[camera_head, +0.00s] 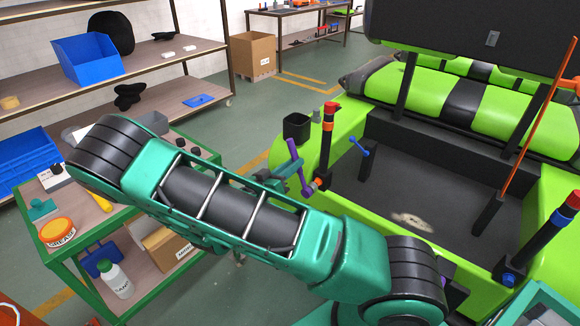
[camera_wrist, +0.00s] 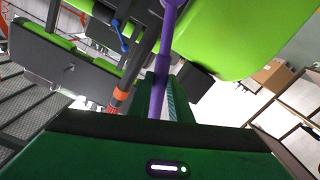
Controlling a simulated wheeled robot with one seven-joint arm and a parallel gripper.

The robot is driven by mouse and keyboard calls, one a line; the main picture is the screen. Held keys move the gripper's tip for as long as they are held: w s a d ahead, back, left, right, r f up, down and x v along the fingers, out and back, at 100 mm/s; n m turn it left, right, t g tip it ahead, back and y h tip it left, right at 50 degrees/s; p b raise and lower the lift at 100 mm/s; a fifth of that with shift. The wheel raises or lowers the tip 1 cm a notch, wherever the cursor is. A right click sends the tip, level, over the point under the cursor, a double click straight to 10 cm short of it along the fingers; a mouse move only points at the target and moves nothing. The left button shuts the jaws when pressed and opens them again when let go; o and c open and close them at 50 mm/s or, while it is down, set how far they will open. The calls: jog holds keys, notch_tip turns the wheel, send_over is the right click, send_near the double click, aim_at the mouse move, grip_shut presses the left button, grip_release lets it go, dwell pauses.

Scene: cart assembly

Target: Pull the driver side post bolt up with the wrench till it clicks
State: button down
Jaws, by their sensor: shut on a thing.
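A purple wrench (camera_head: 297,165) is held in my gripper (camera_head: 272,181), beside the left post of the green cart. It also shows in the wrist view (camera_wrist: 162,70), running upward from between the green fingers (camera_wrist: 165,104). The black post (camera_head: 326,150) stands upright with a red cap and an orange band. A small orange-red piece (camera_head: 319,184), possibly the post bolt, sits low on the post by the wrench's lower end. I cannot tell whether the wrench is seated on it. In the wrist view the post (camera_wrist: 137,62) is left of the wrench, with an orange part near its end.
The green cart body (camera_head: 345,125) with a blue lever (camera_head: 360,146) and black cup (camera_head: 297,128) is close by. Another red-capped post (camera_head: 545,240) is at the right. A green trolley (camera_head: 75,262) with a grease tub (camera_head: 57,232) stands at the left, partly behind my arm.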

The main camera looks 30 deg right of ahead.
jog(key=shift+x, duration=1.25)
dwell(0.5)
jog(key=s+m, duration=0.1)
jog(key=s+d+m, duration=0.1)
jog(key=s+r+m, duration=0.1)
jog(key=s+m, duration=0.1)
jog(key=shift+d, duration=0.25)
jog(key=shift+v, duration=2.65)
